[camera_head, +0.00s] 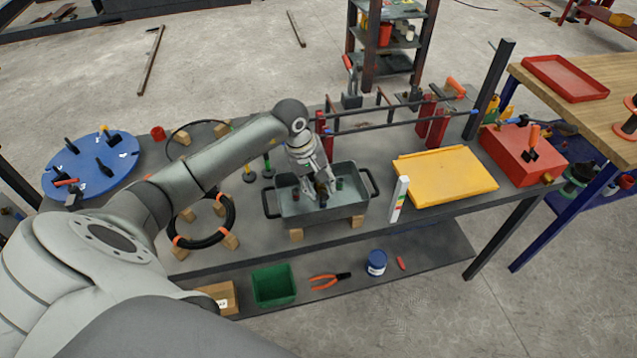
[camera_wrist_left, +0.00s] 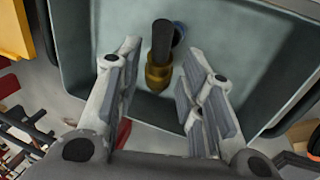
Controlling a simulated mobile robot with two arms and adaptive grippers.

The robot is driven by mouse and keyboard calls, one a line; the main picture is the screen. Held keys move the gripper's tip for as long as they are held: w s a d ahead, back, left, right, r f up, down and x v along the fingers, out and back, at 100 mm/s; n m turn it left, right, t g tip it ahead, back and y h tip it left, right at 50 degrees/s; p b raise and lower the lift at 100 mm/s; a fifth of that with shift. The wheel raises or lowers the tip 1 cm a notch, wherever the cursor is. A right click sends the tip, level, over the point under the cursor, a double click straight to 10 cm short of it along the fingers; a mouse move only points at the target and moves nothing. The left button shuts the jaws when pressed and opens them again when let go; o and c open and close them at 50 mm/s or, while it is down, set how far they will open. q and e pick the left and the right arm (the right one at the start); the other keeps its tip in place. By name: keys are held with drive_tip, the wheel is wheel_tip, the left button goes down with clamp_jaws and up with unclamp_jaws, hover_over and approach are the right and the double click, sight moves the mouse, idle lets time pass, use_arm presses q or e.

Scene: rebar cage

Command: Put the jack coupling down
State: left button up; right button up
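A grey-green tray with two handles (camera_head: 350,207) stands on the bench, and my left gripper (camera_head: 318,192) reaches down into it. The left wrist view shows a part with a black stem and a brass-coloured collar (camera_wrist_left: 158,74), likely the jack coupling, over the tray floor (camera_wrist_left: 100,20). The fingers of my left gripper (camera_wrist_left: 159,52) are spread on either side of it, with gaps showing on both sides. Whether it rests on the tray floor is hard to tell. A small dark part (camera_head: 339,184) also shows in the tray. My right gripper is not in view.
A yellow tray (camera_head: 445,176) and a red box (camera_head: 522,155) lie to the right. A white marked block (camera_head: 398,198) stands beside the grey-green tray. A black hose coil (camera_head: 228,213) and a blue round board (camera_head: 90,163) are to the left. Red clamps (camera_head: 438,122) stand behind.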

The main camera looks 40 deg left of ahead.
use_arm(q)
drive_tip(key=shift+o, duration=0.4)
drive_tip(key=shift+r+p, duration=0.4)
drive_tip(key=shift+p, duration=0.05)
drive_tip(key=shift+r, duration=0.3)
drive_tip(key=b+v, duration=0.2)
drive_tip(key=v, duration=0.9)
drive_tip(key=shift+s+r+b, duration=0.15)
drive_tip(key=shift+r+b, duration=0.1)
drive_tip(key=shift+b, duration=0.05)
